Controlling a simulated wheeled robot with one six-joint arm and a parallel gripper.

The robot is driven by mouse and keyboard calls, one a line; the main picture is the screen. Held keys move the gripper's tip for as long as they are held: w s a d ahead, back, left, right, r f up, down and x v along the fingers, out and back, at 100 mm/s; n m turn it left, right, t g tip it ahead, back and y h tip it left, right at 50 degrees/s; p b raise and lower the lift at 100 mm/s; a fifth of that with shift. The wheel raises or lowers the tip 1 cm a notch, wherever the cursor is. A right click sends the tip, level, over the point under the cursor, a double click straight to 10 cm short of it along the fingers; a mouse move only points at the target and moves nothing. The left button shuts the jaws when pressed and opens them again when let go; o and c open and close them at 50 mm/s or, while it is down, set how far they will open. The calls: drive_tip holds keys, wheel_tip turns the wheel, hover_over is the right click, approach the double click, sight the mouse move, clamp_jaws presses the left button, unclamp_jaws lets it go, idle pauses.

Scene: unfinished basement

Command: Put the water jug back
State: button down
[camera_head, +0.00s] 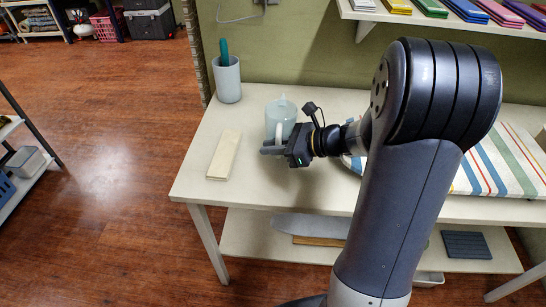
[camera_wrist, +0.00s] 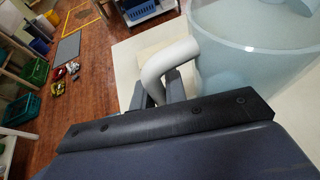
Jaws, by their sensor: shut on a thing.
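The water jug (camera_head: 281,114) is pale, clear blue with a white handle. It is upright at the left part of the white table (camera_head: 196,178); I cannot tell if its base touches the top. My gripper (camera_head: 272,150) is at the jug's near side, shut on its handle. In the wrist view the white handle (camera_wrist: 168,62) sits between the fingers of my gripper (camera_wrist: 160,92), and the clear jug body (camera_wrist: 250,72) fills the upper right. The fingers partly hide the handle.
A grey cup (camera_head: 228,82) with a teal item stands behind left of the jug. A cream block (camera_head: 224,155) lies to the left.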

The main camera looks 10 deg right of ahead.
drive_tip(key=shift+f, duration=1.65)
drive_tip(key=shift+f+b, duration=0.15)
drive_tip(key=shift+b, duration=0.2)
drive_tip(key=c, duration=1.4)
unclamp_jaws()
drive_tip(key=shift+c, duration=0.2)
drive_tip(key=shift+r, duration=0.2)
drive_tip(key=p+v, duration=0.1)
drive_tip(key=v, duration=1.1)
